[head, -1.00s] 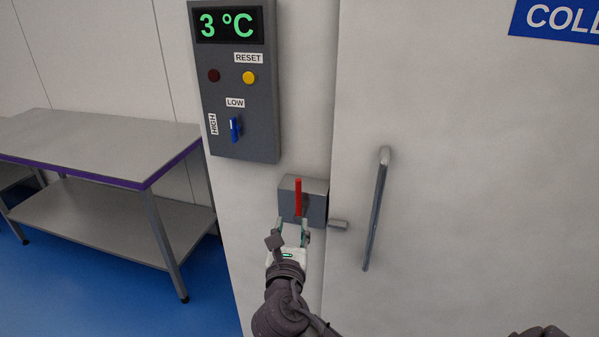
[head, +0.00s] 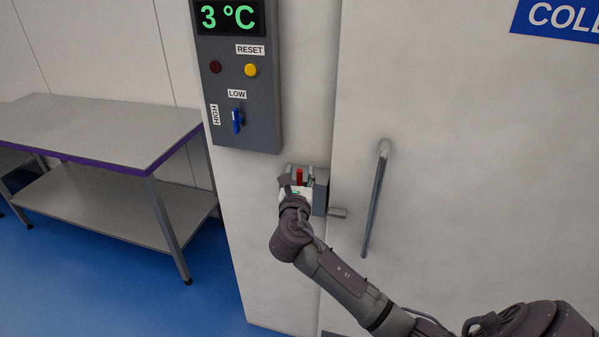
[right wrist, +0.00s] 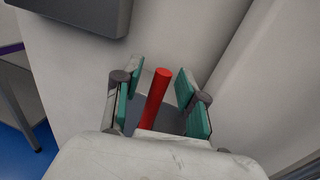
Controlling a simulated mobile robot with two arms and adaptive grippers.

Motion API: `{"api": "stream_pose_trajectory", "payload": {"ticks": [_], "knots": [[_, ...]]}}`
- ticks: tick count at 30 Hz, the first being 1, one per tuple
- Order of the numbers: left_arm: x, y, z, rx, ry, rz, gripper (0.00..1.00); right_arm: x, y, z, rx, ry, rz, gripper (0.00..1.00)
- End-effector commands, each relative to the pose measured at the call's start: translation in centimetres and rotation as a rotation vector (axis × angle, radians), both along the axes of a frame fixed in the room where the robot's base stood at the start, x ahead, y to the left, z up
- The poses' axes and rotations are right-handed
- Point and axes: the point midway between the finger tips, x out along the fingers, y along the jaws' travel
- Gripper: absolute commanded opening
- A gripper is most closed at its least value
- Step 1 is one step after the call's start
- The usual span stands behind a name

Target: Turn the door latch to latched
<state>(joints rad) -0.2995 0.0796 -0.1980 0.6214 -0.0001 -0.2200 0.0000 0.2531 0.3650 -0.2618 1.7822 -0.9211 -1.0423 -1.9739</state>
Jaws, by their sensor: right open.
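The door latch is a grey box (head: 321,190) on the wall beside the cold-room door, with a red handle (head: 299,176). A short grey bolt (head: 338,212) sticks out at its lower right, towards the door. My right gripper (head: 300,178) is at the latch and hides the lower part of the handle. In the right wrist view the red handle (right wrist: 154,98) stands between the two open green-padded fingers (right wrist: 160,96), with gaps on both sides. My left gripper is not in view.
A grey control panel (head: 262,110) with buttons and a blue switch (head: 237,120) is on the wall above left of the latch. A long door handle (head: 375,200) is to the right on the white door (head: 460,150). A steel table (head: 95,130) stands at left.

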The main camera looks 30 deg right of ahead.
Motion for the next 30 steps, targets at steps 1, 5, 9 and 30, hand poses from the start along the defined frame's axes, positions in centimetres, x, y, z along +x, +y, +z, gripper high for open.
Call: {"api": "stream_pose_trajectory", "payload": {"ticks": [1,5,9,30], "knots": [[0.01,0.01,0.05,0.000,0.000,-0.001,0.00,0.11,-0.10,0.04,0.000,0.000,0.000,0.41],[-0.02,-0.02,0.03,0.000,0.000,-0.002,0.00,0.17,-0.14,-0.02,0.000,0.000,0.000,0.41],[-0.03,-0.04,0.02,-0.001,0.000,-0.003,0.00,0.15,-0.12,-0.02,0.000,0.000,0.000,0.38],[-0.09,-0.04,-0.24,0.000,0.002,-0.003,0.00,0.31,-0.16,-0.15,0.006,-0.006,0.001,0.00]]}}
